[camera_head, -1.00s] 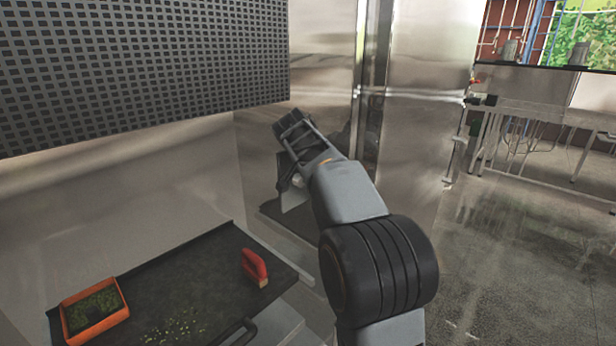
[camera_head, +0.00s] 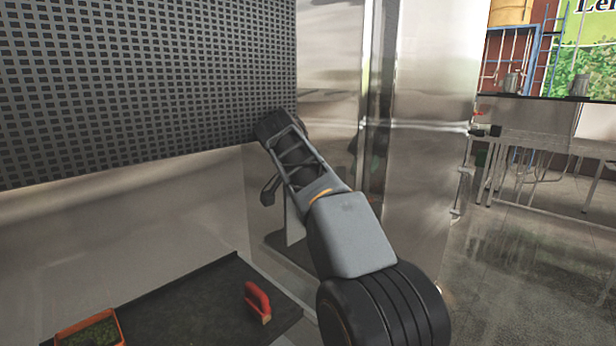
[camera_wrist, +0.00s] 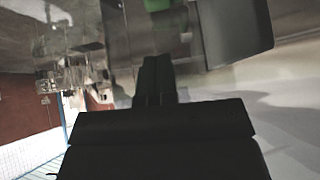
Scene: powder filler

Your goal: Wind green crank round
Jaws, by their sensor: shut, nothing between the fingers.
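In the wrist view, my gripper (camera_wrist: 153,80) points forward with its two black fingers pressed together and nothing between them. A small green part (camera_wrist: 157,5), likely the green crank, shows at the top edge, beyond the fingertips and apart from them. It is cut off by the frame, so its full shape is hidden. In the head view no green crank can be made out. My arm reaches up and left toward the steel machine there, and its fingertips cannot be made out clearly.
A black perforated panel (camera_head: 140,80) hangs at upper left. Below it a dark tray (camera_head: 200,305) carries a red-handled tool (camera_head: 257,300) and an orange box (camera_head: 90,330) of green bits. A steel column (camera_head: 420,140) stands right of my arm. Open floor (camera_head: 530,270) lies at right.

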